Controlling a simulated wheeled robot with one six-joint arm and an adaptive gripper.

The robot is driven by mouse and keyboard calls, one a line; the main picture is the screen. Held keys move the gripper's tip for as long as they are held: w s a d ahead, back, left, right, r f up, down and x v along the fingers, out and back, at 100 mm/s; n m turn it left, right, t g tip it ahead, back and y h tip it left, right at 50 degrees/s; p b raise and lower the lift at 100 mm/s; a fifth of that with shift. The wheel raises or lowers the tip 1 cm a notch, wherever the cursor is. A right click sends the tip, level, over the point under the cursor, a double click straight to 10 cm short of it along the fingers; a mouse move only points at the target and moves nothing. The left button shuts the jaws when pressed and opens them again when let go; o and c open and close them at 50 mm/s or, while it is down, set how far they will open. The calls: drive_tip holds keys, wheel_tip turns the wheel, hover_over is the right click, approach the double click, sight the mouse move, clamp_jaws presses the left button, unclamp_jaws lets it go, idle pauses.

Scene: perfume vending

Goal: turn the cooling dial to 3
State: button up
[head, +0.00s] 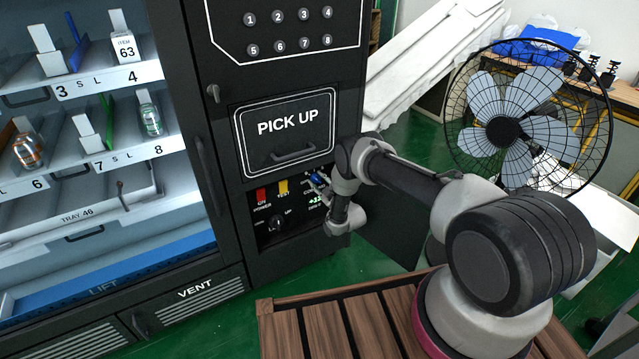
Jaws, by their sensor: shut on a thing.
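The control panel (262,237) is low on the black front of the vending machine, under the pick-up door. My gripper (320,185) reaches in from the right at the panel's upper right and is shut on the cooling dial, which is mostly hidden behind it and my wrist. The dial's scale and pointer cannot be read. A small green display (317,198) shows beside my gripper, with digits that look like +12, partly covered.
A red button (261,194), a yellow button (283,187) and a black knob (277,222) marked UP sit left of my gripper. The pick-up door (287,130) is just above. A fan (503,130) stands at the right behind my arm.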

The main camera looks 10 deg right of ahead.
drive_tip(key=m, duration=0.7)
drive_tip(key=shift+f, duration=0.15)
drive_tip(key=m, duration=2)
drive_tip(key=shift+s+a, duration=0.15)
drive_tip(key=shift+a, duration=0.05)
drive_tip(key=shift+m, duration=0.4)
drive_tip(key=o, duration=1)
drive_tip(key=shift+r, duration=0.25)
drive_tip(key=shift+o, duration=0.2)
drive_tip(key=v, duration=1.2)
